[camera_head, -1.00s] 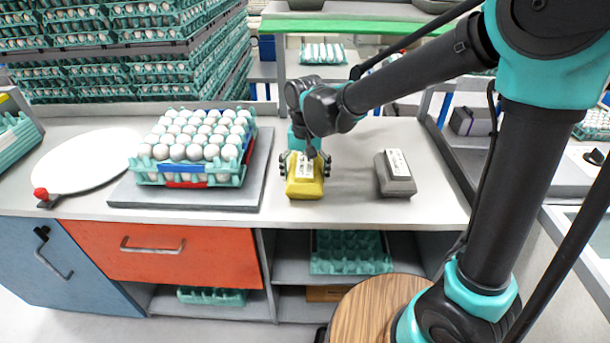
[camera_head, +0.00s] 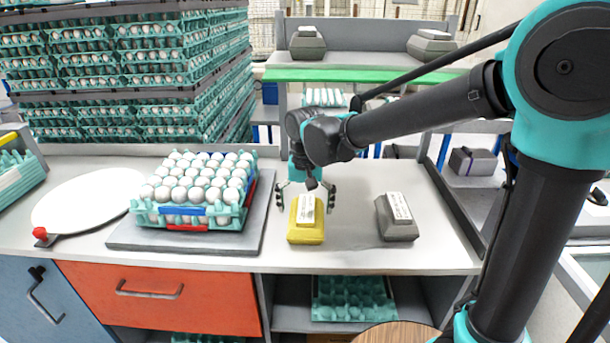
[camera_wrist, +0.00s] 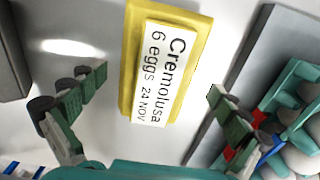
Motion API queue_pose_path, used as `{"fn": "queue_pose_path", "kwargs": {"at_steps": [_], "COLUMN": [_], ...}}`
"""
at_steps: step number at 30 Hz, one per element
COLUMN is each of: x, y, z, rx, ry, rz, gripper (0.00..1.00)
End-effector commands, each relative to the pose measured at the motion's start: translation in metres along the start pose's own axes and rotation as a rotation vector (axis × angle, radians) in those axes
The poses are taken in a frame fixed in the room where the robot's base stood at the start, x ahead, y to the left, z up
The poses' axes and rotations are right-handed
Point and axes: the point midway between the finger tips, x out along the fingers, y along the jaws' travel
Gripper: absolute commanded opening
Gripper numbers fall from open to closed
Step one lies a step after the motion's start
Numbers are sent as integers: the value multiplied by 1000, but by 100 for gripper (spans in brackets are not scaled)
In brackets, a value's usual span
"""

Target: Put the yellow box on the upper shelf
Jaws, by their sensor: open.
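The yellow box (camera_head: 305,234) stands on the counter, with a white label on top. In the wrist view the yellow box (camera_wrist: 129,62) shows its label "Cremolusa 6 eggs". My gripper (camera_head: 306,200) is open at the far side of the box in the head view. In the wrist view the fingers of my gripper (camera_wrist: 158,95) are spread wide, one on each side of the box, with gaps; neither touches it. The upper shelf (camera_head: 365,73) has a green front edge and is at the back, above the counter.
A grey box (camera_head: 398,230) stands right of the yellow one. A tray of eggs (camera_head: 193,217) on a grey board is to the left. Two grey boxes (camera_head: 307,45) (camera_head: 432,46) stand on the upper shelf, with a clear stretch between them.

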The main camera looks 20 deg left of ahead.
Motion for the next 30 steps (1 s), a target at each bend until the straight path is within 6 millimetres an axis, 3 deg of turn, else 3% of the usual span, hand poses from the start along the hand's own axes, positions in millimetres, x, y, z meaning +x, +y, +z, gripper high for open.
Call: {"fn": "queue_pose_path", "kwargs": {"at_steps": [15,23,30], "x": [-106,-133,-170], "y": [-2,-1,10], "z": [0,0,-3], "rx": [0,0,1], "ry": [0,0,0], "rz": [0,0,0], "gripper": [100,100,100]}}
